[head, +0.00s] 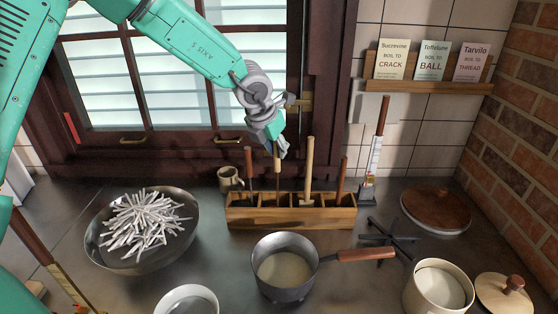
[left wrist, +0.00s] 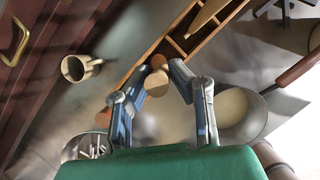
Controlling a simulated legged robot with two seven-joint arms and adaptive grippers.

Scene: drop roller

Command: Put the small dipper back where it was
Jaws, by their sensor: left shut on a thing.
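My left gripper (head: 281,150) points down over the wooden rack (head: 290,218). It is shut on the upright handle of the small dipper (head: 277,166), just below the fingertips. In the left wrist view the round wooden handle end (left wrist: 157,82) sits between the two fingertips. The dipper's lower part goes down at the second compartment from the left; its bottom end is hidden, so I cannot tell whether it rests there. Other wooden handles stand in the rack: a dark one (head: 249,168) at left, a thick pale one (head: 309,165) and a reddish one (head: 342,175) to the right. My right gripper is not in view.
A saucepan (head: 284,290) stands in front of the rack, its handle pointing right. A bowl of white sticks (head: 98,250) is at left and a mug (head: 230,179) behind the rack's left end. A thermometer (head: 375,160) stands right of the rack. The window is close behind.

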